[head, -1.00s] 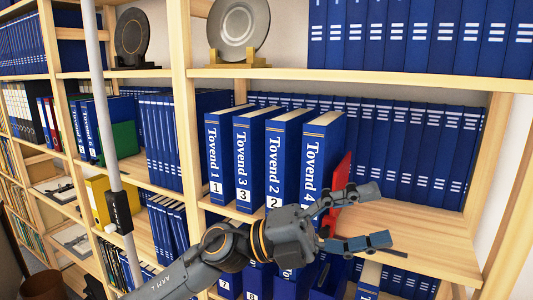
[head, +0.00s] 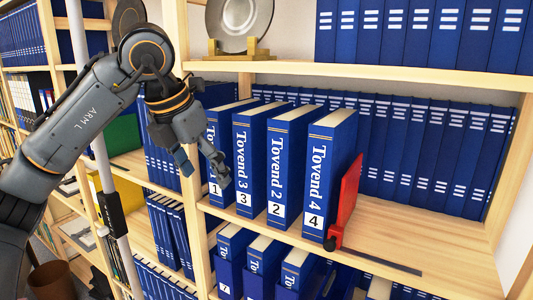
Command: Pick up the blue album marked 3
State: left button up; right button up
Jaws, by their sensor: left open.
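The blue album marked 3 (head: 243,160) stands upright on the middle shelf, second from the left in a row of Tovend albums. Its spine reads Tovend 3. Album 1 (head: 213,135) stands on its left and album 2 (head: 278,165) on its right. Album 4 (head: 318,175) stands at the right of the row. My left gripper (head: 203,172) is open and empty in front of album 1, covering part of its spine, just left of album 3. I cannot tell whether a finger touches an album. My right gripper is not in view.
A red bookend (head: 345,205) stands against album 4. The shelf (head: 420,235) right of it is free. More blue volumes (head: 430,145) line the back. A grey plate (head: 238,22) stands on the upper shelf, and a wooden upright (head: 190,225) borders the row's left side.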

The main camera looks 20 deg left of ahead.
pick_arm(q)
jog(key=p, duration=0.3)
send_near(243, 170)
jog(key=s+x, duration=0.1)
jog(key=x, duration=0.4)
jog(key=shift+w+f, duration=0.1)
jog(key=shift+w, duration=0.45)
jog(key=p+x, duration=0.1)
jog(key=x, duration=0.3)
jog(key=shift+f, duration=0.4)
jog(key=shift+c, duration=0.2)
grip_shut()
jog(key=shift+w+r, duration=0.1)
jog(key=shift+r, duration=0.05)
